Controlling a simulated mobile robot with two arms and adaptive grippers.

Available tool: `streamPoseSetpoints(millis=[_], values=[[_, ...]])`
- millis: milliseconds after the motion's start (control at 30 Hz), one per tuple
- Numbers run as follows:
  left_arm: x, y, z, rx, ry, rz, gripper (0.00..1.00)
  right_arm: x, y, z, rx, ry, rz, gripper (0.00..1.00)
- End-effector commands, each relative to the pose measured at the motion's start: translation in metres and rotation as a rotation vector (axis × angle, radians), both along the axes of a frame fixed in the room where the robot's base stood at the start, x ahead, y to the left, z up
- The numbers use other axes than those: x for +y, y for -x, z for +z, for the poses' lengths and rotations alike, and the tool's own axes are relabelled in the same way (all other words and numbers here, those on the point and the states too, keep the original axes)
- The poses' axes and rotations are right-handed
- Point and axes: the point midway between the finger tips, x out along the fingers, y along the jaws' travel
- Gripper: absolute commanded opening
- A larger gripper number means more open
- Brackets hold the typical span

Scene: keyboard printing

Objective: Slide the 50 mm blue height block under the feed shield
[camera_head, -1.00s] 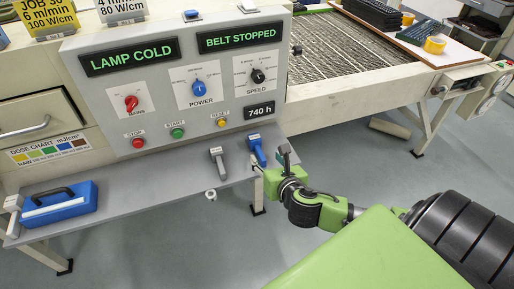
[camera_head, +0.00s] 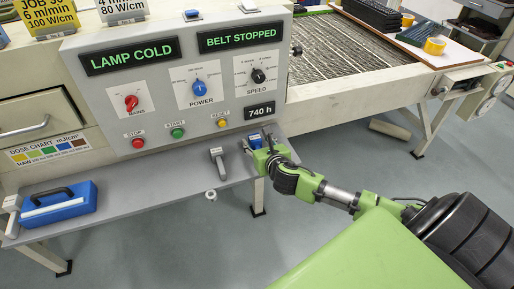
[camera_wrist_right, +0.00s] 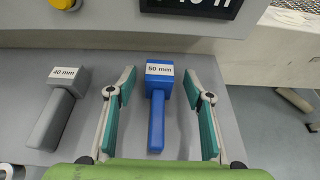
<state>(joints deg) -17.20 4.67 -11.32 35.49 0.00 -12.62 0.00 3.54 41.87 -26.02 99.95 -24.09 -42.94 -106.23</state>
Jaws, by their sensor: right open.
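The blue height block (camera_wrist_right: 157,110), labelled 50 mm, lies on the grey shelf with its handle toward my right gripper (camera_wrist_right: 160,90). In the right wrist view the gripper is open, with one finger on each side of the block and gaps between. In the head view my right gripper (camera_head: 262,150) covers most of the block (camera_head: 255,141). The feed shield cannot be made out for certain in either view. My left gripper is not in view.
A grey block (camera_wrist_right: 60,103) labelled 40 mm lies left of the blue one. The control panel (camera_head: 180,85) rises behind the shelf (camera_head: 150,187). A blue case (camera_head: 58,204) sits at the shelf's left end. A conveyor belt (camera_head: 345,45) runs at the upper right.

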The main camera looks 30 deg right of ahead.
Motion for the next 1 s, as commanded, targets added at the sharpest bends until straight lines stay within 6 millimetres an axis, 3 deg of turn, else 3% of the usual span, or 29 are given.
streamPoseSetpoints(millis=[167,433,600,1000], values=[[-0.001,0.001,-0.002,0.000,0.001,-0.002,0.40,-0.003,-0.016,-0.006,-0.002,-0.001,0.001,0.47],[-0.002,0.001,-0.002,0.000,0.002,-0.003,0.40,-0.004,-0.018,-0.007,-0.001,0.001,0.001,0.47],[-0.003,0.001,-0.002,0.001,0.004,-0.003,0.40,-0.004,-0.017,-0.007,-0.001,0.001,0.001,0.05],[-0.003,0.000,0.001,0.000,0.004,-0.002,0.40,-0.006,-0.018,-0.005,-0.001,0.001,0.000,0.05]])
